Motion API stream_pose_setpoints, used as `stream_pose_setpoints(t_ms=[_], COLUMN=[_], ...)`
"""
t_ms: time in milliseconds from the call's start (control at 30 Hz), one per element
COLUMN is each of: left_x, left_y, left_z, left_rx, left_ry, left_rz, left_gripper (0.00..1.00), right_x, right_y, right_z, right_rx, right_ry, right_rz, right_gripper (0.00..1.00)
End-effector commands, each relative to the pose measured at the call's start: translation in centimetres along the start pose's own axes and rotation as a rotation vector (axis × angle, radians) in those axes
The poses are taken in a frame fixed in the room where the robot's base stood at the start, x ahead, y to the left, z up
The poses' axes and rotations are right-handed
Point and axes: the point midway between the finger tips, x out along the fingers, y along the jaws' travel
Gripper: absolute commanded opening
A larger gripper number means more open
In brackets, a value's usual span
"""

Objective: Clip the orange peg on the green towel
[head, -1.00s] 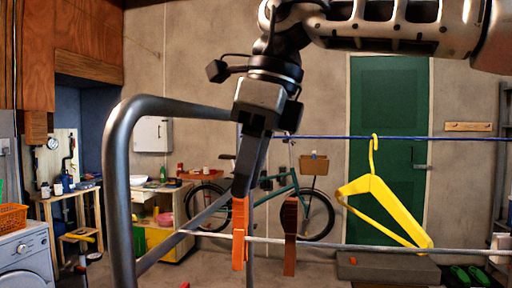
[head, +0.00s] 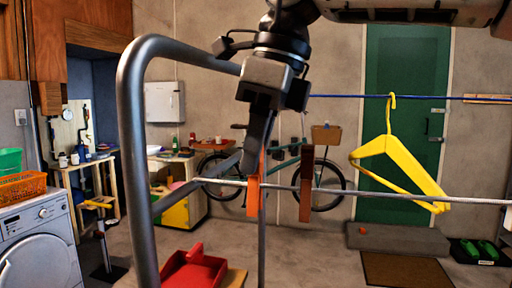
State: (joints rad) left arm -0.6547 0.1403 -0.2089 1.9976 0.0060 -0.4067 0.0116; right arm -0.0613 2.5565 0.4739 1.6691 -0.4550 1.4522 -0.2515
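The orange peg (head: 254,195) hangs upright on the grey front line of the rack, left of a brown peg (head: 306,190). My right gripper (head: 250,168) comes down from above, and its fingers overlap the peg's upper part. The fingers are seen nearly edge-on, so I cannot tell whether they are shut on the peg. No green towel can be made out. My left gripper is not in view.
The rack's thick grey tube (head: 135,150) stands close at left. A yellow hanger (head: 400,160) hangs on the blue line (head: 345,96) at right. A washing machine (head: 40,240) is at far left. A red container (head: 194,270) sits low in front.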

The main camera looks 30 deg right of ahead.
Motion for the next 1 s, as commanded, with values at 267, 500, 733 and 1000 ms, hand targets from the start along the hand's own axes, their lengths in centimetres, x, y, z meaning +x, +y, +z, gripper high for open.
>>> stream_pose_setpoints(t_ms=[267, 500, 733, 1000], left_x=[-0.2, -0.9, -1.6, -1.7], left_y=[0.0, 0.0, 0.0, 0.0], left_z=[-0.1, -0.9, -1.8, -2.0], left_rx=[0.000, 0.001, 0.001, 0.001], left_ry=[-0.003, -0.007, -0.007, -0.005], left_rz=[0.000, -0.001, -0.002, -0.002], left_gripper=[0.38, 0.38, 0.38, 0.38], right_x=[-0.3, -1.6, -2.7, -3.7], right_y=[0.0, 0.1, 0.1, 0.1], right_z=[0.1, 0.4, 0.7, 1.0], right_rx=[0.000, 0.000, 0.000, 0.000], right_ry=[0.000, -0.001, -0.001, -0.001], right_rz=[0.001, 0.001, 0.000, 0.000], right_gripper=[0.00, 0.00, 0.00, 0.00])
